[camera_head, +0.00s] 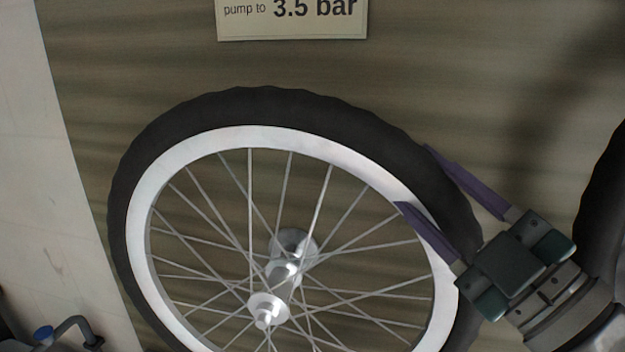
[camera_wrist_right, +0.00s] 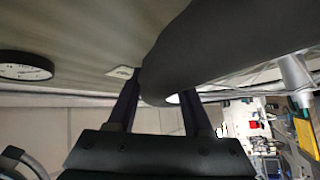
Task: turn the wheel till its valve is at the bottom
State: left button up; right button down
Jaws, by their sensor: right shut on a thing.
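The wheel (camera_head: 250,107) has a black tyre, a white rim, thin spokes and a silver hub (camera_head: 268,308). It stands in front of a brown panel in the head view, its lower part cut off by the frame. I cannot make out the valve on the visible part. My right gripper (camera_head: 414,178) reaches in from the lower right, its purple fingers on either side of the tyre and rim at the wheel's right, shut on it. In the right wrist view the dark tyre (camera_wrist_right: 200,50) runs between the fingers. My left gripper is not in view.
A sign (camera_head: 292,18) reading "pump to 3.5 bar" is on the panel above the wheel. Another dark round edge (camera_head: 607,210) shows at the far right. A round dial (camera_wrist_right: 25,66) shows in the wrist view.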

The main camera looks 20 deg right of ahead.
jog(key=shift+c, duration=1.6)
grip_release()
jog(key=b+v, duration=0.4)
jog(key=v, duration=0.6)
